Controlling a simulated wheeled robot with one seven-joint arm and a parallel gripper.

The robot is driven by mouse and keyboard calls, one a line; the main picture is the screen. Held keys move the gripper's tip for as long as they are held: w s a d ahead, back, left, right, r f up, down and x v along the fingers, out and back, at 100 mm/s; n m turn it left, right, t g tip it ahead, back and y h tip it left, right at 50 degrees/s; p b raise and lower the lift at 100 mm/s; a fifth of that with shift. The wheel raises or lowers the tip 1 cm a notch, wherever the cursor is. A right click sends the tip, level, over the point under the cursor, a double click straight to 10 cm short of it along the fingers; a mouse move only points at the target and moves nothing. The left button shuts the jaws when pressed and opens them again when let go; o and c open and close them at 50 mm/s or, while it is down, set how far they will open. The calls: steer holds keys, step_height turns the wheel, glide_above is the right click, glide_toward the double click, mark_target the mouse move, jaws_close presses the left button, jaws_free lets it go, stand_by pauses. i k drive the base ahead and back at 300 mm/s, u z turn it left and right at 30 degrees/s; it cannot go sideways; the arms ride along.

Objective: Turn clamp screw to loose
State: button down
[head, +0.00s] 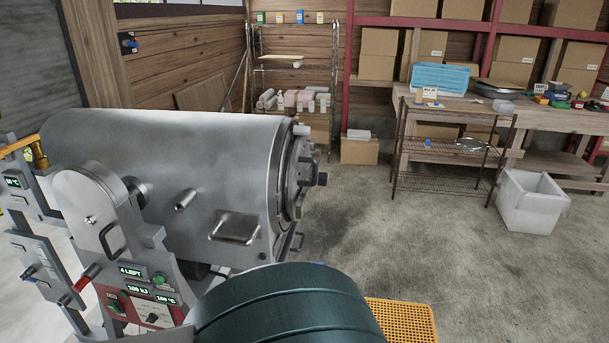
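A large grey metal drum machine (170,150) lies on its side at the left. Its round end door (295,180) faces right and is seen nearly edge-on. Small fittings stick out from this door, among them a dark knob-like piece (322,179) and a light one near the top (302,130). One of them may be the clamp screw, but I cannot tell which, nor whether it is tight or loose. My gripper is not in view.
A dark teal ribbed rounded object (285,310) fills the bottom centre. A control panel (140,300) reads "4 LEFT". A yellow grate (402,318) lies on the floor. A wire rack (440,150) and white bin (532,202) stand right. Concrete floor right of the machine is clear.

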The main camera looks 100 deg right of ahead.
mark_target(322, 177)
steer(key=k, duration=1.35)
steer(key=z, duration=2.85)
steer(key=k, duration=0.5)
steer(key=z, duration=1.8)
steer(key=i, duration=1)
